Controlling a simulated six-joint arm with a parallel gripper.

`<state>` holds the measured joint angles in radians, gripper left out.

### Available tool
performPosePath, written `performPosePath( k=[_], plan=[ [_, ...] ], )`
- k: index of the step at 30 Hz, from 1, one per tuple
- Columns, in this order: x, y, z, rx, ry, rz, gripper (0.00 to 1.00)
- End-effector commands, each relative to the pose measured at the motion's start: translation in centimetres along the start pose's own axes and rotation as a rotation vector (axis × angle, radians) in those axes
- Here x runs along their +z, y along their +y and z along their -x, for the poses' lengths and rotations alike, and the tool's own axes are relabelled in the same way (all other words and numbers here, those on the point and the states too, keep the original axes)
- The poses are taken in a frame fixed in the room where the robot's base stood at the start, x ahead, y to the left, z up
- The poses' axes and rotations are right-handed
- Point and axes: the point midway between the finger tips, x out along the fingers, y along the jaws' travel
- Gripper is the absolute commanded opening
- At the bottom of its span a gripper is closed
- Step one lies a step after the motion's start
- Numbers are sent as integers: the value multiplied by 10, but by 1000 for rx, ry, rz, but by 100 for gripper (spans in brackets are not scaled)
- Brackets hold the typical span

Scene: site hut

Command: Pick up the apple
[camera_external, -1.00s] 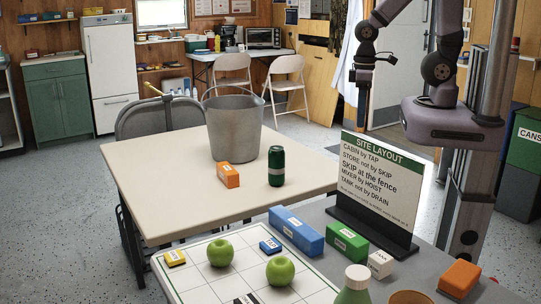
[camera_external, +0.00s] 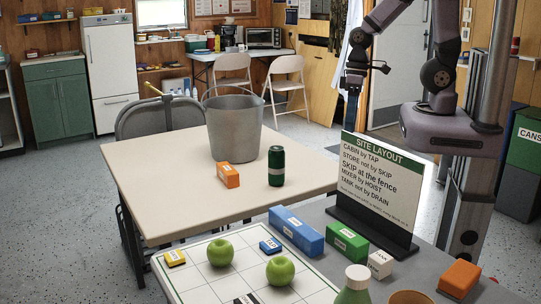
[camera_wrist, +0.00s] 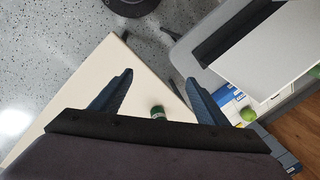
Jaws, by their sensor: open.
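Two green apples, a left one (camera_external: 220,252) and a right one (camera_external: 280,270), sit on a white gridded board (camera_external: 205,290) at the front in the external view. One green apple (camera_wrist: 248,114) shows at the right of the wrist view; I cannot tell which of the two it is. My gripper (camera_external: 352,108) hangs high, behind the sign and well away from the apples. In the wrist view its two dark fingers (camera_wrist: 159,78) are spread with nothing between them touching.
A site layout sign (camera_external: 375,185) stands behind the blue block (camera_external: 296,230) and green block (camera_external: 346,242). A green can (camera_external: 276,166), an orange block (camera_external: 228,175) and a metal bucket (camera_external: 233,128) stand on the beige table (camera_external: 160,165). A green bottle (camera_external: 354,285) is at the front.

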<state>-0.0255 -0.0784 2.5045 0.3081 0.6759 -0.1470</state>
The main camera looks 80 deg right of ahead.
Motion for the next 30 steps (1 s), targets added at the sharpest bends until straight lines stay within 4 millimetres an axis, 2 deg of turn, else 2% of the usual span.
performPosePath(
  k=[1,5,9,15,21,25,30],
  plan=[
    [-8,-14,-14,-49,4,-28,68],
    [-30,-65,-37,-200,-20,-167,68],
    [-50,-134,-64,-356,-130,-394,68],
    [-66,-221,-102,-513,-322,-707,68],
    [-74,-298,-143,-617,-531,-1003,68],
    [-73,-338,-169,-656,-664,-1176,68],
    [-71,-370,-192,-680,-785,-1327,68]
  ],
)
